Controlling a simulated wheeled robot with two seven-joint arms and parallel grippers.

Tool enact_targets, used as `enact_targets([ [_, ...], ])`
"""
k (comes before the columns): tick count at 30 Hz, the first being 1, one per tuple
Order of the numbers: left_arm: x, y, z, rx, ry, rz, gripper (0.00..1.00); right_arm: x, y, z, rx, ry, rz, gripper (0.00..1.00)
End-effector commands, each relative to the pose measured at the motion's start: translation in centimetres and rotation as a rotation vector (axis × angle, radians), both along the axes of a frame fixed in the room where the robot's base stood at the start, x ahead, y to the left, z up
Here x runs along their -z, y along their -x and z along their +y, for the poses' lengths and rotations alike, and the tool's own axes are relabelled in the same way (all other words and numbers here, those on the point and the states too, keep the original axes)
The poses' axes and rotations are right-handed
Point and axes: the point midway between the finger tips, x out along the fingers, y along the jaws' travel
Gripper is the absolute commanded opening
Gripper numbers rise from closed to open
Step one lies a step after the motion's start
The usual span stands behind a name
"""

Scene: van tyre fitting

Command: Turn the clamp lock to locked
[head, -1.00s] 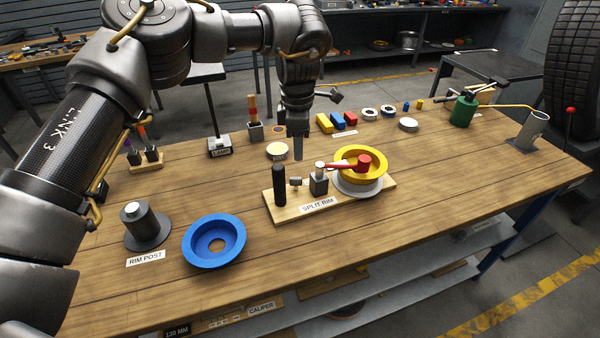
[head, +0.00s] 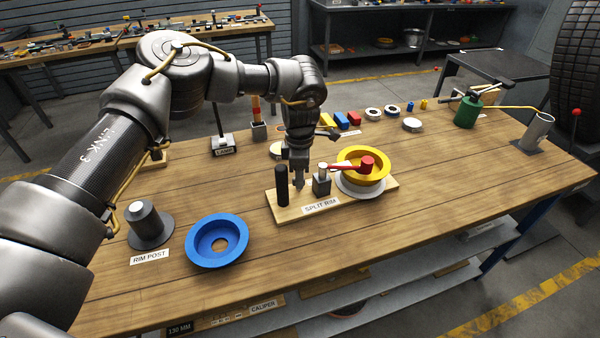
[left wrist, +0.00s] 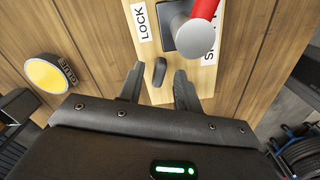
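The split rim board (head: 350,203) carries a black post (head: 282,185), a grey block (head: 321,186) and a clamp with a red arm (head: 348,167) reaching over the yellow rim (head: 378,154). My left gripper (head: 299,186) points down at the board between post and block, hiding the lock in the head view. In the left wrist view, the small dark lock knob (left wrist: 160,72) stands beside the LOCK label (left wrist: 142,22). My left gripper (left wrist: 158,88) is open, with fingertips either side of the knob and gaps visible. I cannot tell the lock's setting. My right gripper is not in view.
The clamp's round silver end (left wrist: 193,38) is close to the right finger. A blue rim (head: 216,241) and rim post (head: 149,225) stand at left. A green can (head: 466,112) stands far right. The front middle of the bench is clear.

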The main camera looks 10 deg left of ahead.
Motion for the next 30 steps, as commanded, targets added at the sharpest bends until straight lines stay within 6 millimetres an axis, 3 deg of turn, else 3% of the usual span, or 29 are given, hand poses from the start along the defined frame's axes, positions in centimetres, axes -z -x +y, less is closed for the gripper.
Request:
enact_targets([
  [9, 0.3, 0.0, 0.0, 0.000, 0.000, -0.001, 0.35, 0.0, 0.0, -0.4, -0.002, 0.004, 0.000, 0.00],
  [17, 0.2, 0.0, 0.0, 0.000, 0.000, -0.001, 0.01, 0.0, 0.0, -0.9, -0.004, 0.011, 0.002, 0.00],
  [23, 0.2, 0.0, 0.0, -0.032, 0.000, -0.001, 0.00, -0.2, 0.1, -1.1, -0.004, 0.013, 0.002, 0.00],
  [30, 0.2, -0.1, 0.0, -0.256, 0.000, -0.001, 0.00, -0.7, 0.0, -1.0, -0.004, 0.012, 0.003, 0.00],
])
